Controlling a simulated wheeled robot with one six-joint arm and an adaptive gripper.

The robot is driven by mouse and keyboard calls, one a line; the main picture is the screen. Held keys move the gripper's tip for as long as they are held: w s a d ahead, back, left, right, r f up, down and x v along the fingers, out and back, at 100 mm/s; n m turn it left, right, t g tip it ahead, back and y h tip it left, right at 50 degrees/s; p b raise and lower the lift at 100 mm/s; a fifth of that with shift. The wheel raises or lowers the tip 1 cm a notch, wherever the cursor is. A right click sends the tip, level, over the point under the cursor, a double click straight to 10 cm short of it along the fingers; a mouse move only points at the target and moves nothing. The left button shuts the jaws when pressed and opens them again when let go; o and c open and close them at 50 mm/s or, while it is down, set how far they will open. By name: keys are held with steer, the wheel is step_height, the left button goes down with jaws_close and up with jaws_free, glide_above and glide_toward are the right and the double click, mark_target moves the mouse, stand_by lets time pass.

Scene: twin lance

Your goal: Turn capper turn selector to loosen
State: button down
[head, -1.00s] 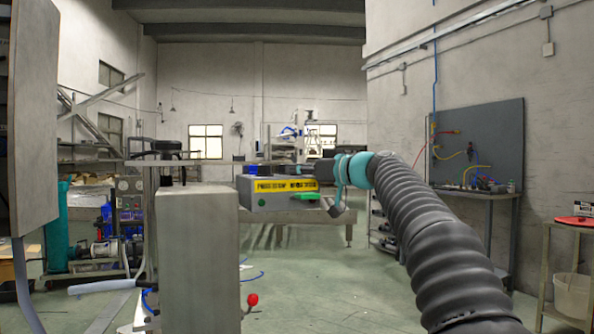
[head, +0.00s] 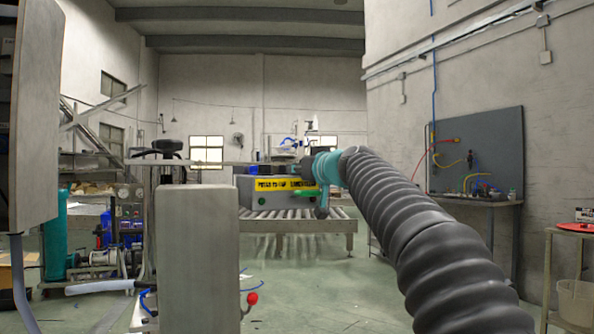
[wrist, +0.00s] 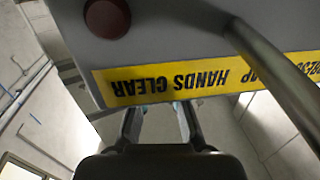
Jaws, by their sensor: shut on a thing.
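The capper is a grey box (head: 246,194) with a yellow warning label; the label reads "HANDS CLEAR" upside down in the wrist view (wrist: 160,82). A green piece (head: 307,193), seemingly the turn selector, shows at the front of the box, below the label. My gripper (head: 303,168) is at the right part of the box front, partly hidden by my arm's turquoise joint. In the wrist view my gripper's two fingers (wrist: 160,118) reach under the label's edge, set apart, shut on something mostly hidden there. The selector's angle cannot be told.
A dark red button (wrist: 107,17) and a grey metal bar (wrist: 275,80) are close to the fingers on the capper. The capper stands on a roller table (head: 285,226). A grey box-like post (head: 196,255) stands in front at left.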

steer(key=c, duration=1.2)
jaws_free()
steer(key=v, duration=1.2)
